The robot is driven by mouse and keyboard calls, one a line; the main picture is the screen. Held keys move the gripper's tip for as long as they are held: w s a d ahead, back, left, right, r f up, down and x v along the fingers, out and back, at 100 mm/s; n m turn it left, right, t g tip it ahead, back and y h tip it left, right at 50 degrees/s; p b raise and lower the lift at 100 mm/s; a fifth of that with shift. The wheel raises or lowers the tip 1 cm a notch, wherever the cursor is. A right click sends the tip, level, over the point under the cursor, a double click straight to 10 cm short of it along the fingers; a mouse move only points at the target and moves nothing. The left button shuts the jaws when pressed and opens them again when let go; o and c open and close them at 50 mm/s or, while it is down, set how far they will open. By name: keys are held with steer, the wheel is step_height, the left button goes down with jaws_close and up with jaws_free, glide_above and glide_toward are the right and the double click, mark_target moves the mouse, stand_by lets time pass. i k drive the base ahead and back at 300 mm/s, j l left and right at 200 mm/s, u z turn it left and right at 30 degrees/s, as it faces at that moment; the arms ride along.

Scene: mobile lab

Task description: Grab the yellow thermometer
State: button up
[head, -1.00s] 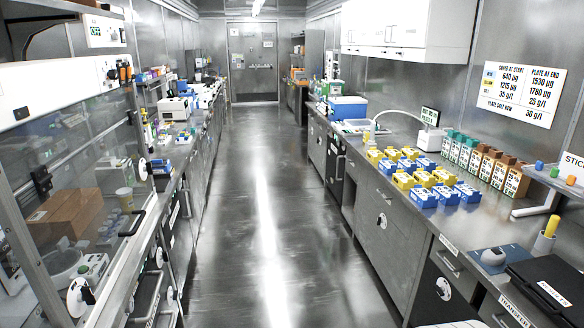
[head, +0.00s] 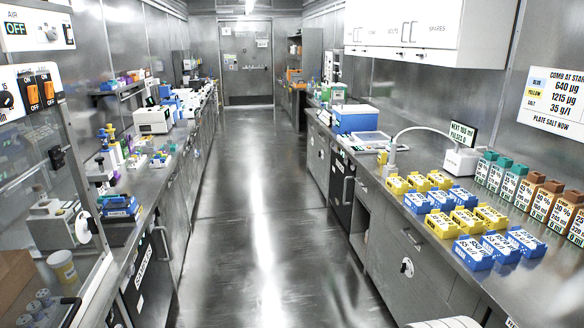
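I cannot pick out a yellow thermometer for certain in the head view. A small yellow piece (head: 383,157) stands by the white curved-arm device (head: 461,160) on the right bench, too small to identify. Small yellow-topped items (head: 111,139) stand among bottles on the left bench. The upright yellow stick in a grey cup, seen at the lower right earlier, is out of frame now. My gripper is not in view.
The aisle floor (head: 235,250) is clear up to the far door (head: 247,77). The right bench (head: 400,222) holds yellow boxes (head: 440,180), blue boxes (head: 473,252), labelled bottles (head: 541,200) and a blue-white cooler (head: 354,119). A glass-fronted cabinet (head: 75,150) borders the left.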

mark_target(382, 155)
steer(key=i+j, duration=0.15)
steer(key=i, duration=2.8)
steer(key=i+z, duration=0.45)
steer(key=i+j+z, duration=0.3)
steer(key=i+z, duration=0.15)
steer(key=i+j+z, duration=0.35)
steer(key=z, duration=0.15)
steer(key=i+j+z, duration=0.6)
steer(key=j+z, duration=0.3)
steer(key=j, duration=0.25)
steer(key=i+j+z, duration=0.1)
steer(key=j+z, duration=0.35)
steer(key=j, duration=0.2)
steer(key=j+z, duration=0.15)
steer(key=j, duration=0.35)
